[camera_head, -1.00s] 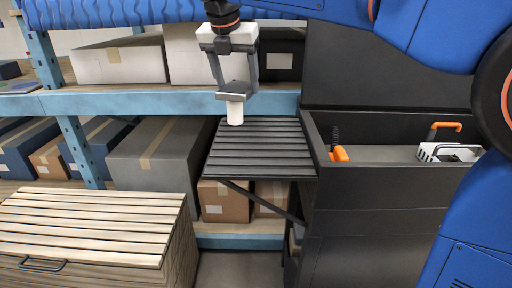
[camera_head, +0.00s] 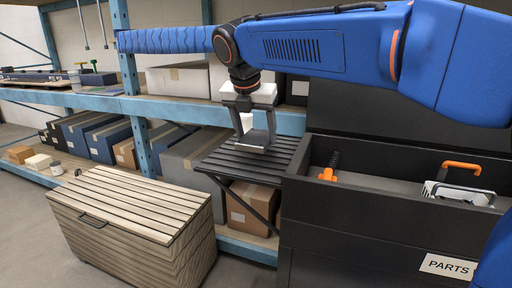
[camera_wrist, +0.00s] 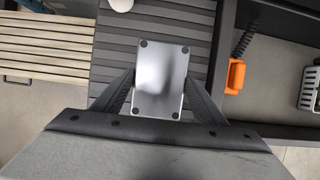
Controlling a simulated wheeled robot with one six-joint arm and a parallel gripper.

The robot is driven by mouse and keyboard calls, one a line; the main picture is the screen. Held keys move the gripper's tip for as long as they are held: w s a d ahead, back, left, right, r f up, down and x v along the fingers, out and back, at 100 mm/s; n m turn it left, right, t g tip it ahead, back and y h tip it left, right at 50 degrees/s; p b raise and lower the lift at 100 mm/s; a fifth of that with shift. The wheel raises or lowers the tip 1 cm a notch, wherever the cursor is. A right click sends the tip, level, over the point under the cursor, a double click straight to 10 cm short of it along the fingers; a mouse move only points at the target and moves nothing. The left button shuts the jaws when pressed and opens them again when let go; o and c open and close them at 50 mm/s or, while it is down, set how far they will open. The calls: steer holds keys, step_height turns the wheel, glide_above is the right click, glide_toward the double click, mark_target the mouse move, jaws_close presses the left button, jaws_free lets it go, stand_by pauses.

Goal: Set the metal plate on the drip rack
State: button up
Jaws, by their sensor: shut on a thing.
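The metal plate (camera_head: 256,143) is a small silver rectangle with a dark dot at each corner. It also shows in the wrist view (camera_wrist: 161,80), between the two fingers. My gripper (camera_head: 256,136) is shut on its sides and holds it roughly level over the drip rack. The drip rack (camera_head: 225,166) is a black slatted shelf on a slanted brace; its slats also show in the wrist view (camera_wrist: 115,50). The plate is very low over the slats; I cannot tell whether it touches them.
A white cylinder (camera_head: 246,122) stands at the rack's back, behind the gripper. A black bin (camera_head: 330,205) with an orange-handled tool (camera_head: 328,175) and a white basket (camera_head: 458,193) adjoins the rack on the right. A slatted wooden chest (camera_head: 130,200) stands front left.

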mark_target(254, 139)
steer(key=shift+f, duration=2.05)
steer(key=shift+f, duration=0.15)
steer(key=o, duration=1.4)
steer(key=v, duration=1.2)
steer(key=shift+w, duration=0.1)
